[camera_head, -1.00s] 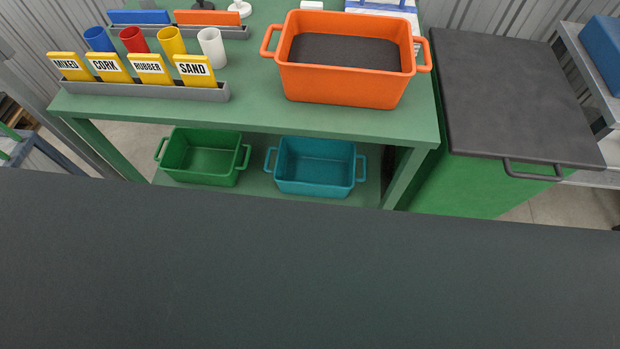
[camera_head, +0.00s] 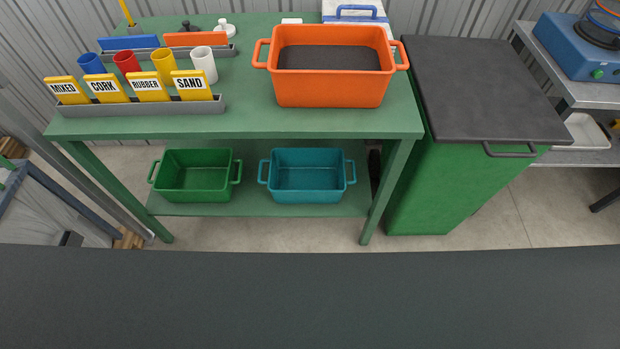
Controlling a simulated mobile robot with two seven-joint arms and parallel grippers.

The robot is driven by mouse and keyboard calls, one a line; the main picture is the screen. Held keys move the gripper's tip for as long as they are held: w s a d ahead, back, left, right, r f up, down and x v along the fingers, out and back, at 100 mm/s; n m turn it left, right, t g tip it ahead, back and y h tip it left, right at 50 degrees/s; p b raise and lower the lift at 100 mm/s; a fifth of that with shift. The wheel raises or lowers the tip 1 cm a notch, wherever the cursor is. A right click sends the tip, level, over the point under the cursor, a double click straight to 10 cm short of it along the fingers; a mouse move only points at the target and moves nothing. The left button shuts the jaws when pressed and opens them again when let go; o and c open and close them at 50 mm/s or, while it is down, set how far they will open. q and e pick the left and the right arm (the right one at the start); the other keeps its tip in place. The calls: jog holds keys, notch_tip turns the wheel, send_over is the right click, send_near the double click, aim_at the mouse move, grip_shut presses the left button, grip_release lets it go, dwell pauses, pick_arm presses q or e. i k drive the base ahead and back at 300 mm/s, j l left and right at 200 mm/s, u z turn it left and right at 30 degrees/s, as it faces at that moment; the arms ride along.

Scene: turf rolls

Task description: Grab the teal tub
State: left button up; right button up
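The teal tub (camera_head: 307,183) stands upright on the lower shelf of the green table, right of centre in the head view. It has a loop handle on its left and right ends and looks empty. Neither of my grippers shows in the view, so nothing is seen touching the tub.
A green tub (camera_head: 195,182) stands left of it on the same shelf (camera_head: 270,211). The tabletop (camera_head: 245,125) overhangs both and bears an orange tub (camera_head: 330,88) with dark contents. A green bin with a dark lid (camera_head: 485,90) stands right. A dark surface fills the foreground.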

aim_at(296, 174)
jog(key=i+l, duration=0.25)
jog(key=i+l+u, duration=0.15)
jog(key=l, duration=0.3)
jog(key=i+l, duration=0.35)
jog(key=i+l+u, duration=0.1)
jog(key=l, duration=0.35)
jog(key=i, duration=0.1)
